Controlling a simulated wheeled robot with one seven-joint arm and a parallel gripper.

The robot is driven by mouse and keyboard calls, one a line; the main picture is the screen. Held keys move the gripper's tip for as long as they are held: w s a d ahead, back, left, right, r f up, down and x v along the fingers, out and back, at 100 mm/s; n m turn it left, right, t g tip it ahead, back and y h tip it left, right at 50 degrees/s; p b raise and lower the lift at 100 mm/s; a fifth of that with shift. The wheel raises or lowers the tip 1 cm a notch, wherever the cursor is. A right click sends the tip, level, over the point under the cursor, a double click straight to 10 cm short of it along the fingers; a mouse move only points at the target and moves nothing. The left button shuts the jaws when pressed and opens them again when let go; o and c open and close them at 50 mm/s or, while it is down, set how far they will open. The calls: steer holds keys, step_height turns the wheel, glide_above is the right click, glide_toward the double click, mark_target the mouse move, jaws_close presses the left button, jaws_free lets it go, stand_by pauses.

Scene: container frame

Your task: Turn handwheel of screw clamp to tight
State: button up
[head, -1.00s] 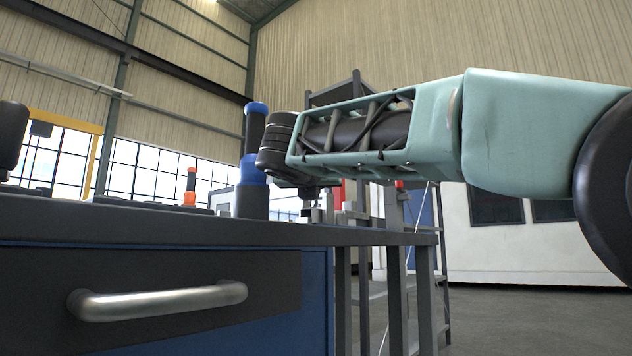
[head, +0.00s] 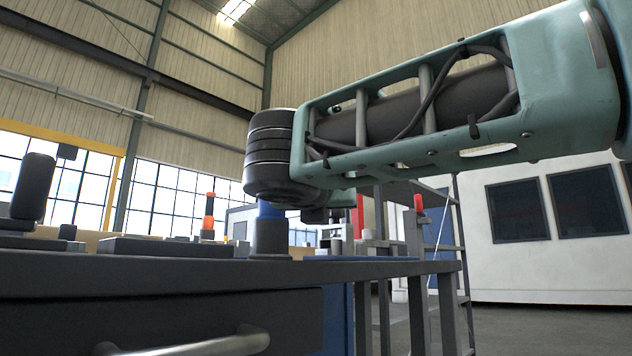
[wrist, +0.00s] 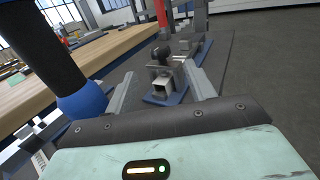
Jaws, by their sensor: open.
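In the wrist view the screw clamp (wrist: 160,83) stands on a blue base. It has a pale metal block and a dark rounded part (wrist: 161,54) on top, which may be the handwheel; it is too small to tell. My gripper (wrist: 160,70) is open, with one finger on each side of the clamp in the picture. The fingers look empty, and I cannot tell how far beyond them the clamp is. In the head view small metal fixtures (head: 340,240) show at the bench's right end, below my wrist. My gripper's fingers are hidden there.
A blue and black upright tool (wrist: 84,102) stands close to my gripper's left; its lower part shows in the head view (head: 270,236). A red post (wrist: 161,12) rises behind the clamp. The dark bench (head: 180,280) has a drawer handle (head: 190,346). Open floor (head: 530,325) lies right.

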steer(key=s, duration=0.2)
steer(key=s+p, duration=0.1)
steer(key=s, duration=0.2)
steer(key=s+a+p, duration=0.1)
steer(key=s, duration=0.1)
steer(key=shift+s, duration=0.2)
